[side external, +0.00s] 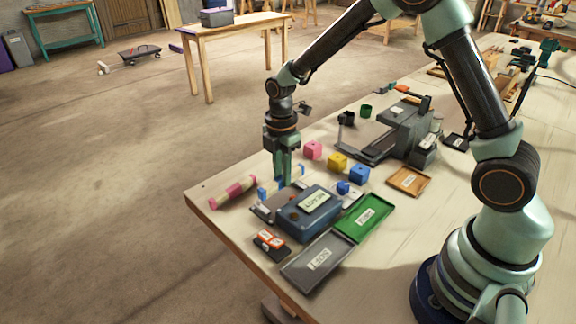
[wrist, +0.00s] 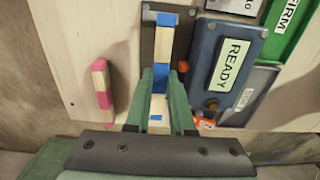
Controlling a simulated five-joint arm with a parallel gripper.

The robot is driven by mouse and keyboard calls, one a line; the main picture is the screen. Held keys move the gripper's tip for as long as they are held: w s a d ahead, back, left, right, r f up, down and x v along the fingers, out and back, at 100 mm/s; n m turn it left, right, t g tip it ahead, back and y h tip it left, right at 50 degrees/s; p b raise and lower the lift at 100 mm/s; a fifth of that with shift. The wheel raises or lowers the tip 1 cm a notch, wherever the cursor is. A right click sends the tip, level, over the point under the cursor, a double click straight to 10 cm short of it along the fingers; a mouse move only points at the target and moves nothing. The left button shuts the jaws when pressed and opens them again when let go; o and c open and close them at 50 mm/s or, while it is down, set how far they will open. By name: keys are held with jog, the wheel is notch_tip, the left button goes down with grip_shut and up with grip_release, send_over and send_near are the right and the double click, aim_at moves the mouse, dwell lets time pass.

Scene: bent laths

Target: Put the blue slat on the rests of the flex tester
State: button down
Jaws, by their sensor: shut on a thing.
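The blue slat, a pale lath with blue bands, shows in the side view (side external: 265,194) and in the wrist view (wrist: 165,48). My gripper (side external: 283,178) is shut on it, with the fingers (wrist: 161,75) on either side of its banded middle. The slat lies lengthwise above the dark plate of the flex tester, beside its blue-grey box (side external: 293,219). The box also shows in the wrist view (wrist: 213,85), with a READY label. I cannot tell whether the slat touches the rests, which the slat and fingers largely hide.
A pink-banded slat (side external: 233,192) lies left of the tester, near the table edge. A green tray (side external: 378,208) and a grey tray (side external: 303,266) lie close by. Pink (side external: 313,150), yellow (side external: 337,162) and blue (side external: 359,174) blocks and a dark machine (side external: 405,128) stand behind.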

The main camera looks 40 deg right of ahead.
jog(key=shift+f, duration=1.5)
